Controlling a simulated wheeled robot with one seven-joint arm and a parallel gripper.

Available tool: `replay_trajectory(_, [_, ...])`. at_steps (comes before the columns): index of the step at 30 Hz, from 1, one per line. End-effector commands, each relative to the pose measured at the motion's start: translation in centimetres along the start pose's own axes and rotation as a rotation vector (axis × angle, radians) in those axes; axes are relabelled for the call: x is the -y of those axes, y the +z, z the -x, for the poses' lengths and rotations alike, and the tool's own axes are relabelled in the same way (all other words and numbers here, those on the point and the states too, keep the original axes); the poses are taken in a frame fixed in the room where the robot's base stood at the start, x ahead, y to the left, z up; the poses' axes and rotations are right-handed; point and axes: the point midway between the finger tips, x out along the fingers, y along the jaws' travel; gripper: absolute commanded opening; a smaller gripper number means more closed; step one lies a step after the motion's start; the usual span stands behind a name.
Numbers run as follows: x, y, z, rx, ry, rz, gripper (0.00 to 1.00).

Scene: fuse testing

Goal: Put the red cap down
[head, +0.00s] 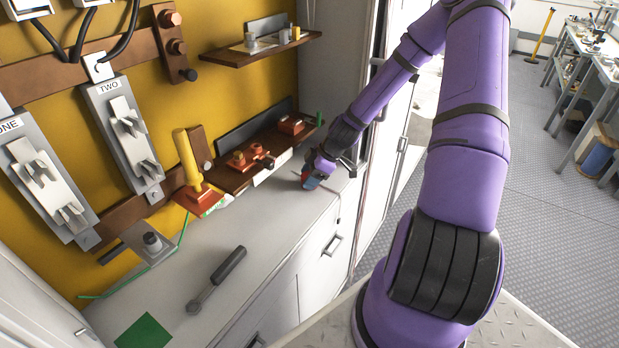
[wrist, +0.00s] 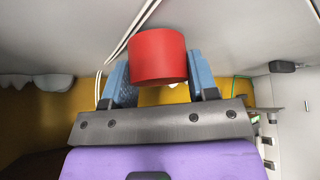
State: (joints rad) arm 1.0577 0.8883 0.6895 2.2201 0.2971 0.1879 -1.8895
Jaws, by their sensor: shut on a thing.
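The red cap (wrist: 158,57) is a short red cylinder, held between the two blue fingers of my gripper (wrist: 160,82) in the wrist view. In the head view, my gripper (head: 310,180) is low over the far right end of the grey counter (head: 265,225), near its edge. I cannot tell whether the cap touches the counter.
A brown shelf (head: 232,180) with red-brown fittings runs along the yellow wall beside my gripper. A black-handled tool (head: 228,266) and a green square (head: 143,332) lie nearer on the counter. A yellow handle (head: 187,158) stands up at the left. The counter's middle is clear.

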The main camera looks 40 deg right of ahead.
Motion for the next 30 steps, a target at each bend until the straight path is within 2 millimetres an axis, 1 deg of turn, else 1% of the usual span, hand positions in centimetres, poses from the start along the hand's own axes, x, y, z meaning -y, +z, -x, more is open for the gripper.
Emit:
replay_trajectory(2, [0.0,0.2,-0.4,0.0,0.001,0.001,0.32])
replay_trajectory(12, [0.0,0.4,-0.6,0.0,0.0,0.001,0.32])
replay_trajectory(13, [0.0,0.4,-0.6,0.0,0.001,0.001,0.6])
replay_trajectory(14, [0.0,0.4,-0.5,0.001,0.001,0.001,0.67])
replay_trajectory(15, [0.0,0.4,-0.5,0.001,0.001,0.001,0.77])
replay_trajectory(16, [0.0,0.4,-0.5,0.001,0.001,0.001,0.79])
replay_trajectory(26, [0.0,0.3,-0.3,0.001,0.002,0.001,0.79])
replay_trajectory(30, [-0.1,0.3,1.1,0.001,0.004,0.0,0.79])
